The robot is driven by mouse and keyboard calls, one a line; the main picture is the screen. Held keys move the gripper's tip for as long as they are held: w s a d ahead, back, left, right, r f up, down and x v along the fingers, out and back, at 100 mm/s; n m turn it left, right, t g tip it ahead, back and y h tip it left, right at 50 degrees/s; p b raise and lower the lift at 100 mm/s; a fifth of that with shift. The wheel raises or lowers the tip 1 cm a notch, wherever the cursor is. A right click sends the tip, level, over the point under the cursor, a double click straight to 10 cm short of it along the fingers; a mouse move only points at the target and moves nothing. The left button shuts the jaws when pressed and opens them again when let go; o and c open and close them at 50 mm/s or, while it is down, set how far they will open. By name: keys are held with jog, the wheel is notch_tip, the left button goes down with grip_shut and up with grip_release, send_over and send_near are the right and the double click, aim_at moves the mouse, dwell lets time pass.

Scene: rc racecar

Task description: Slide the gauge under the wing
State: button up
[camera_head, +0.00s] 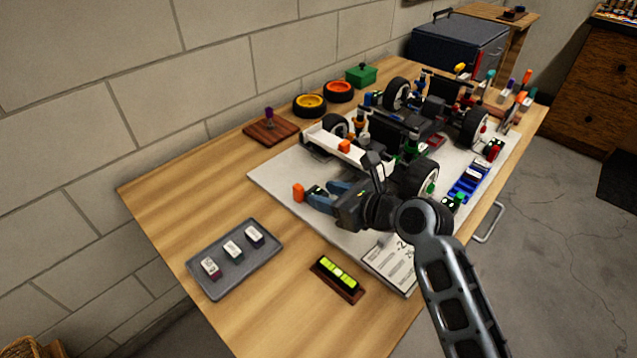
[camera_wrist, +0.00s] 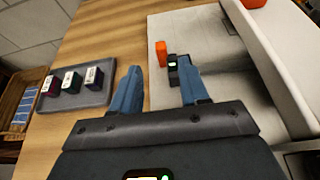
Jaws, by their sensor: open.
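A small dark gauge with a green-lit face (camera_head: 315,191) and an orange block (camera_head: 298,193) at its end sit on the white board, near its left side. In the wrist view the gauge (camera_wrist: 173,72) lies ahead of my gripper, closer to the right finger, with the orange block (camera_wrist: 161,53) beside it. My gripper (camera_wrist: 160,75) is open, its blue fingers apart; I cannot tell whether either touches the gauge. It also shows in the head view (camera_head: 318,195). The car's white wing (camera_head: 330,142) is behind the gauge and fills the wrist view's right side (camera_wrist: 285,65).
The racecar (camera_head: 405,125) stands on the white board (camera_head: 272,178), beyond my gripper. A grey tray (camera_head: 215,285) with labelled blocks and a yellow-green level (camera_head: 337,272) lie at the near left. Loose tyres (camera_head: 310,103) stand at the back. Bare wood is free at left.

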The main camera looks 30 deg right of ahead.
aim_at(299, 187)
jog(key=x, duration=0.7)
jog(key=shift+w+f+b, duration=0.1)
jog(key=shift+w+b, duration=0.2)
grip_shut()
dwell(0.4)
